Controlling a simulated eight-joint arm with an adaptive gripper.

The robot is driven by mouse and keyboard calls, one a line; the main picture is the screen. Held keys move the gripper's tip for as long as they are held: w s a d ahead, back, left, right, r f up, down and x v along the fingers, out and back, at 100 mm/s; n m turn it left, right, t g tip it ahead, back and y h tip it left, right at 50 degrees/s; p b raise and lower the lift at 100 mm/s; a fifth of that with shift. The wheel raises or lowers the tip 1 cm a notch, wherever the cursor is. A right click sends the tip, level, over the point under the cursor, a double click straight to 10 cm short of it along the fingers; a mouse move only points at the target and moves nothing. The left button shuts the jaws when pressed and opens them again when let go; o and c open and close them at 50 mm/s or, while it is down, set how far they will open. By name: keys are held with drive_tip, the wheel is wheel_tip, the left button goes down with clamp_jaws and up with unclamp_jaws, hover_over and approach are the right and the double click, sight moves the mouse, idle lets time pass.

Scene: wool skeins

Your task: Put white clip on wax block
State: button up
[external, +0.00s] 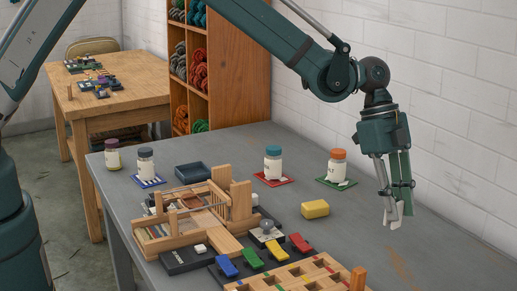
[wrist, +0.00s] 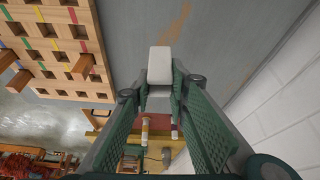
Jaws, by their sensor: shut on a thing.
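My gripper (external: 393,215) is shut on the white clip (wrist: 160,63) and holds it above the right part of the grey table. In the wrist view the clip sticks out beyond my fingertips (wrist: 159,94); in the external view it is hard to tell from the pale finger ends. The wax block (external: 315,209), a yellow block, lies on the table to the left of my gripper, apart from it. The block is not clearly visible in the wrist view.
A wooden pegboard (external: 290,279) with square holes stands at the front. Blue, yellow, green and red clips (external: 277,251) lie behind it. A wooden loom-like frame (external: 205,212) is at left. Jars (external: 337,167) stand on coloured mats behind. The table's right side is clear, beside a white wall.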

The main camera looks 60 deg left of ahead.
drive_tip(key=a+r+n+p, duration=0.1)
drive_tip(key=a+r+n, duration=0.1)
drive_tip(key=a, duration=1.2)
drive_tip(key=r+n+t+p, duration=0.1)
drive_tip(key=r, duration=0.1)
hover_over(318, 204)
drive_tip(key=shift+s+f, duration=0.1)
drive_tip(key=shift+d+y, duration=0.1)
drive_tip(key=shift+y, duration=0.2)
drive_tip(key=shift+f, duration=3.15)
drive_tip(key=shift+f, duration=0.1)
drive_tip(key=shift+f, duration=1.75)
drive_tip(key=shift+f+b, duration=0.15)
drive_tip(key=shift+b, duration=0.15)
